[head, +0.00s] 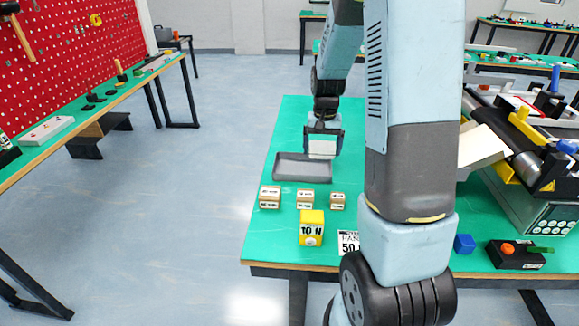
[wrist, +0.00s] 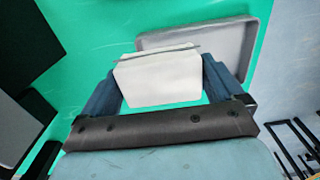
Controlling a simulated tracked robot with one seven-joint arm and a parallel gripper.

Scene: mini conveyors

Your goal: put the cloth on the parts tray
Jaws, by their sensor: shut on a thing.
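The white folded cloth (head: 322,147) is held in my gripper (head: 323,150), above the green table. In the wrist view the cloth (wrist: 158,80) sits between the two fingers of my gripper (wrist: 160,84). The grey parts tray (head: 289,166) lies flat on the table, just to the left of and below the gripper in the head view. In the wrist view the tray (wrist: 240,36) shows beyond the cloth, which hides part of it. The cloth appears apart from the tray.
Several small cardboard boxes (head: 305,198) stand in front of the tray. A yellow box (head: 312,228) stands nearer the table's front edge. Bare green table (head: 290,130) lies behind the tray.

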